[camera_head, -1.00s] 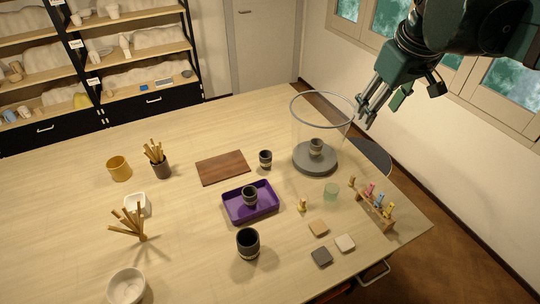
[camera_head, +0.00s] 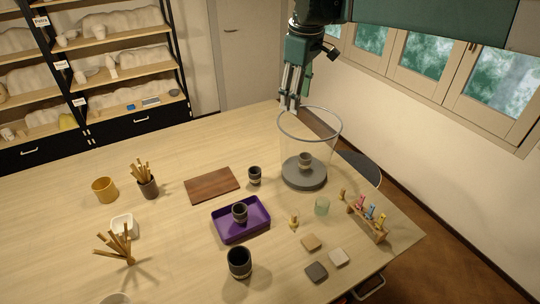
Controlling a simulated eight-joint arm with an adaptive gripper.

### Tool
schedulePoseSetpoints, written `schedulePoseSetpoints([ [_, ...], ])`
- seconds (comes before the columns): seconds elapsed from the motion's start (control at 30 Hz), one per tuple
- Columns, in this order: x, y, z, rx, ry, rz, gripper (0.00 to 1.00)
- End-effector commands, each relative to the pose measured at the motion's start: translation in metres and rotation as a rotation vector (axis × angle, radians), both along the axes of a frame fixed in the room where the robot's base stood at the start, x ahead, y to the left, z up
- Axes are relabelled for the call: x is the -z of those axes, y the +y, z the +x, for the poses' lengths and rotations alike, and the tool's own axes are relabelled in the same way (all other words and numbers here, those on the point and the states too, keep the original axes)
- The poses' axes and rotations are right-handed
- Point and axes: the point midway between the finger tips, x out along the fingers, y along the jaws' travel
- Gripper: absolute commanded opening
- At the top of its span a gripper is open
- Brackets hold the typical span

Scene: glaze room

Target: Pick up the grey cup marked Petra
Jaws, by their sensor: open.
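Several dark grey cups with a pale band are in the head view. One cup (camera_head: 254,176) stands on the table beside the brown board. Another cup (camera_head: 240,212) stands in the purple tray (camera_head: 262,228). A third cup (camera_head: 305,161) stands on a grey round base (camera_head: 303,181) inside a clear cylinder (camera_head: 321,142). A larger cup (camera_head: 239,263) stands at the front. I cannot read the name Petra on any of them. My gripper (camera_head: 290,106) points down, open and empty, close to the cylinder's back left rim; its exact height is unclear.
A brown board (camera_head: 212,185), mustard cup (camera_head: 105,190), pot of sticks (camera_head: 148,188) and white container (camera_head: 122,225) stand left. Table is clear at back left.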

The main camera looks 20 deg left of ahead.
Motion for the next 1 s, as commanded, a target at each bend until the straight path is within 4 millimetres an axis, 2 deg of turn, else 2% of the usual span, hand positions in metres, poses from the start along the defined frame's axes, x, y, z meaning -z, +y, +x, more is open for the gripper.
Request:
schedulePoseSetpoints([
  [0.1,0.01,0.03,0.011,-0.066,0.017,-0.015,0.52],
  [0.5,0.046,0.117,0.034,-0.273,0.079,-0.064,0.52],
  [0.7,0.059,0.145,0.038,-0.338,0.098,-0.079,0.52],
  [1.0,0.079,0.173,0.04,-0.405,0.117,-0.092,0.52],
])
